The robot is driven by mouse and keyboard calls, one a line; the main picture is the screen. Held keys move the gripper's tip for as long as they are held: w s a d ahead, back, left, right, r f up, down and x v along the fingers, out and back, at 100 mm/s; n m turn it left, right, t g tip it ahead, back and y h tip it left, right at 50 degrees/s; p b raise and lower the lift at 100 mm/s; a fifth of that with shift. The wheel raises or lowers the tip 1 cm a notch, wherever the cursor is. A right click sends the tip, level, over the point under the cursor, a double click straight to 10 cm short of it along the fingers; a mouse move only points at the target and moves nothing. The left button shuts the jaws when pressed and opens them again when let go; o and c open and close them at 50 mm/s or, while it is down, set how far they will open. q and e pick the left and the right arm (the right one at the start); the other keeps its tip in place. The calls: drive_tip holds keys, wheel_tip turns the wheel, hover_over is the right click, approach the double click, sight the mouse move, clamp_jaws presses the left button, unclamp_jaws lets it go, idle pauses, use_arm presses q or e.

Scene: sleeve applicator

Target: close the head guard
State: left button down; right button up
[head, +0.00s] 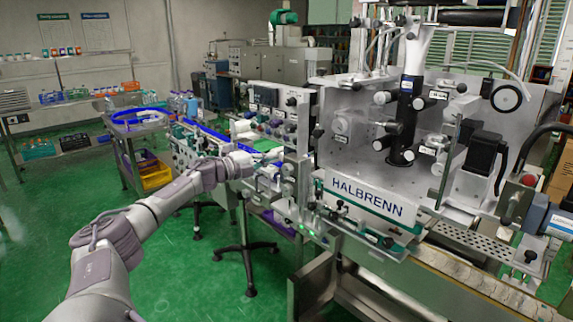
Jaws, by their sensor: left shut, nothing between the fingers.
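The machine head (362,165) stands right of centre, a pale plate with rollers and a black upright spindle (405,115) above a white HALBRENN panel (366,201). A slim upright metal bar (446,165) stands right of the spindle. It looks like the edge of a clear head guard, but I cannot tell the guard's outline or how far it is open. My left gripper (268,166) is at the end of the arm from the lower left, left of the HALBRENN panel and near the control column. It is shut and empty.
A control box (273,108) with dials stands left of the head. A conveyor (400,303) runs along the lower right. A black motor (485,155) and a blue-grey unit (553,222) are at the right. A trolley (140,122) stands at the left, with open green floor around it.

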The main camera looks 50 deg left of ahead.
use_arm(q)
drive_tip(key=w+d+f+m+g+h+b, duration=0.1)
drive_tip(key=w+d+f+m+h, duration=0.1)
drive_tip(key=d+f+m, duration=0.35)
drive_tip(key=m+t+y+b, duration=0.1)
drive_tip(key=m+y+b, duration=0.45)
drive_tip(key=m, duration=0.45)
approach(318, 160)
use_arm(e)
wheel_tip(318, 160, down, 6)
use_arm(q)
drive_tip(key=shift+n+y, duration=0.25)
drive_tip(key=w+p, duration=0.5)
drive_tip(key=w, duration=0.1)
drive_tip(key=shift+w, duration=0.15)
drive_tip(key=shift+w+f, duration=0.1)
drive_tip(key=shift+w, duration=0.5)
use_arm(e)
drive_tip(key=r, duration=0.4)
drive_tip(key=shift+s+r, duration=0.35)
drive_tip(key=shift+s, duration=0.05)
use_arm(q)
drive_tip(key=shift+a, duration=0.1)
